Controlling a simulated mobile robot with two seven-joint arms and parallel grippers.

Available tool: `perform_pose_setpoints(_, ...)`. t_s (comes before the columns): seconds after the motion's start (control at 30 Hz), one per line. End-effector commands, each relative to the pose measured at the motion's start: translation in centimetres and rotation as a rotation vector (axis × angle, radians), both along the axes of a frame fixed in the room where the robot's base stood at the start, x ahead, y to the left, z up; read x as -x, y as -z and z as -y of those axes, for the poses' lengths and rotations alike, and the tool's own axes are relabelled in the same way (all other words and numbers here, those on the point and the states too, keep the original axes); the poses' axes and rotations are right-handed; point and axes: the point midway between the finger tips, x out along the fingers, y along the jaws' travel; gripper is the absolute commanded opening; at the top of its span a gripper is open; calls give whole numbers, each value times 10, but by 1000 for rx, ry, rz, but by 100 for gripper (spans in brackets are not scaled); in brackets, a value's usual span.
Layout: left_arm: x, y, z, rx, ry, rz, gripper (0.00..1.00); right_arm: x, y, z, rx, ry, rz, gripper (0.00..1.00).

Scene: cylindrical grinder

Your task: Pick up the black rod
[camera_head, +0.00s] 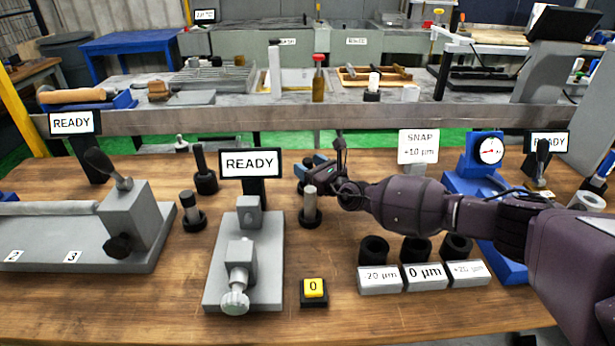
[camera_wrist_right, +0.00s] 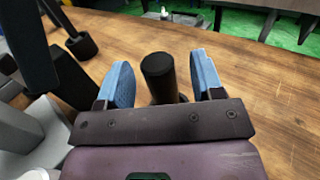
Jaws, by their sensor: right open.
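In the right wrist view a black rod (camera_wrist_right: 158,76) stands between the two blue fingers of my right gripper (camera_wrist_right: 164,80), with a gap on each side. In the head view my right gripper (camera_head: 313,168) is open, just behind the top of an upright grey rod (camera_head: 310,204) in a black round base. I cannot tell whether this is the same rod. Another black rod (camera_head: 200,164) stands in a black base further left, and a dark grey rod (camera_head: 189,208) stands in front of it. My left gripper is not in view.
A grey fixture (camera_head: 272,262) with a READY sign (camera_head: 249,163) stands left of the gripper. A yellow "0" button (camera_head: 314,288) is in front.

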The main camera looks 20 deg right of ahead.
Motion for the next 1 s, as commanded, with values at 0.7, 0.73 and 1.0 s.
perform_pose_setpoints(0.7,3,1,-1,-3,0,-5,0,0,-2,0,-1,1,4,0)
perform_pose_setpoints(0.73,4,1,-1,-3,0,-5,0,0,-2,0,-1,1,4,0)
perform_pose_setpoints(1.0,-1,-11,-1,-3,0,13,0,-1,-25,1,-3,2,10,0)
